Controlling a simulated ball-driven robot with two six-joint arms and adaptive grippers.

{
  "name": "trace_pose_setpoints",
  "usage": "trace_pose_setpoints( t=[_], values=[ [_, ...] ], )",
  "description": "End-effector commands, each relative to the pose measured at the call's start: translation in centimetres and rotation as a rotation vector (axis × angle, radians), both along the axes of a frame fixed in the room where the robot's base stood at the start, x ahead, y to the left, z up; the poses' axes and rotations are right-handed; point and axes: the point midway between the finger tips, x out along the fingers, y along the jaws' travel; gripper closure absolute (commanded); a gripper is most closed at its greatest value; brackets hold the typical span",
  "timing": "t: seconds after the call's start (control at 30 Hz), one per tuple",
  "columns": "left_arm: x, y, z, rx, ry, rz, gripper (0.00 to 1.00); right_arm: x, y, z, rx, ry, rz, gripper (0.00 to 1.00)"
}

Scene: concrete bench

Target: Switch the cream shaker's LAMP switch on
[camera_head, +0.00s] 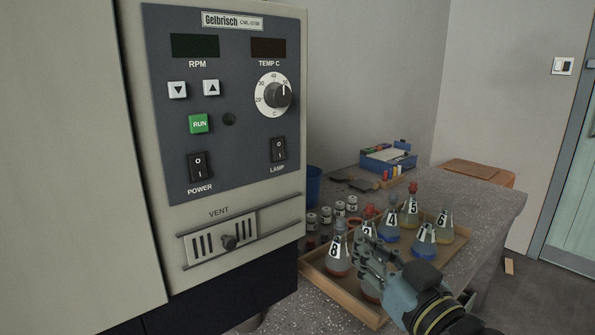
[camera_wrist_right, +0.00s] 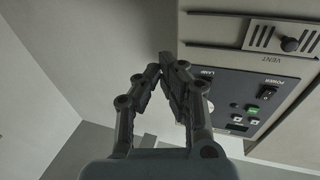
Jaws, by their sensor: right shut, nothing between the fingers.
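The cream shaker (camera_head: 222,20) fills the left of the head view, with a dark control panel (camera_head: 232,145) on its front. The black LAMP rocker switch (camera_head: 278,150) is at the panel's lower right, above its LAMP label; which way it is rocked is too small to tell. My right gripper (camera_head: 364,250) is shut and empty, to the right of and below the switch, apart from the panel. In the wrist view the right fingertips (camera_wrist_right: 163,68) are together beside the upside-down panel, and a finger hides the LAMP switch. My left gripper is out of view.
The POWER switch (camera_head: 199,166), green RUN button (camera_head: 199,124), temperature dial (camera_head: 275,95) and VENT slider (camera_head: 229,242) share the shaker's front. A wooden tray (camera_head: 318,287) of numbered flasks lies on the bench behind my right gripper. A blue rack (camera_head: 388,162) stands farther back.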

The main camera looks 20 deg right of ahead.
Motion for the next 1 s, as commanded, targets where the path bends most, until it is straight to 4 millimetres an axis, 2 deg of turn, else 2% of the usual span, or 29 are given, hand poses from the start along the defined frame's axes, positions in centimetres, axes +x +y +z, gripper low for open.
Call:
trace_pose_setpoints(
  t=[0.07,0.2,0.4,0.67,1.0],
  values=[
    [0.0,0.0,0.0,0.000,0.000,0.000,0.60,0.4,0.8,1.5,0.019,-0.135,0.048,1.00],
    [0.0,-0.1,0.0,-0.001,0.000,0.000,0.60,-0.1,2.4,4.0,0.052,-0.350,0.143,1.00],
    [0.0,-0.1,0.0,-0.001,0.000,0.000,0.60,-1.7,3.9,5.8,0.081,-0.537,0.246,1.00],
    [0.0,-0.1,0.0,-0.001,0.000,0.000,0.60,-2.3,4.3,6.3,0.090,-0.591,0.279,1.00],
    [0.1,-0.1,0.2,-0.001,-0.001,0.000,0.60,-1.7,4.5,6.8,0.089,-0.591,0.277,1.00]
  ],
)
